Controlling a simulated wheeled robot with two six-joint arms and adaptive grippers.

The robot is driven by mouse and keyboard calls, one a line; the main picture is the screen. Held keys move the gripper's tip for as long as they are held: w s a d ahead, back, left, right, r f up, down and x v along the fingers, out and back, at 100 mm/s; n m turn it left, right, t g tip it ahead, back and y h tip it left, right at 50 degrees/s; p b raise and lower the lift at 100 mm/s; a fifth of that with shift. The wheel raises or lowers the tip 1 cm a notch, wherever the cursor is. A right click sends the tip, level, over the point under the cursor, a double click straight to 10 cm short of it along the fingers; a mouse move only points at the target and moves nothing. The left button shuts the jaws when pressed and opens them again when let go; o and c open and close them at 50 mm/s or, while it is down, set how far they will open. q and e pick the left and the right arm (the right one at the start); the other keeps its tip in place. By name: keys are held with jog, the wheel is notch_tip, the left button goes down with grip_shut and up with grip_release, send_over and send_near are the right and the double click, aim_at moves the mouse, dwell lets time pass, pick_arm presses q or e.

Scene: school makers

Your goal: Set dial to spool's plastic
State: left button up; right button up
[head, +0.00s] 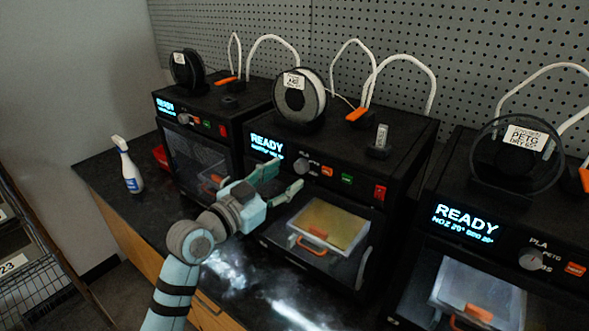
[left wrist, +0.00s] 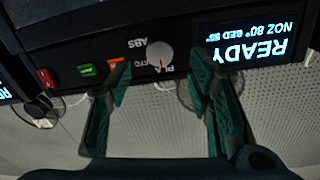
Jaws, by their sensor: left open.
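My left gripper (head: 281,180) is open in front of the middle printer (head: 345,165), close to its control panel. The panel's grey dial (head: 300,165) shows just beyond the fingers. In the left wrist view, turned upside down, the dial (left wrist: 160,57) appears between the open fingertips (left wrist: 160,76), with no visible contact. PLA, a partly hidden PETG and ABS are printed around it; its red mark points to the PLA side. A white spool (head: 288,103) with a small label (head: 293,81) stands on this printer; I cannot read the label surely. My right gripper is not in view.
Similar printers stand left (head: 180,115) and right (head: 465,200); the right one's spool label (head: 525,137) reads PETG. Middle-panel orange, green and red buttons (head: 347,179) sit right of the dial. A spray bottle (head: 128,165) stands on the dark counter (head: 108,180).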

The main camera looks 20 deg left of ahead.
aim_at(299, 168)
pick_arm(q)
jog(key=x, duration=0.4)
jog(key=shift+w+d, duration=0.1)
jog(key=shift+w, duration=0.15)
grip_shut()
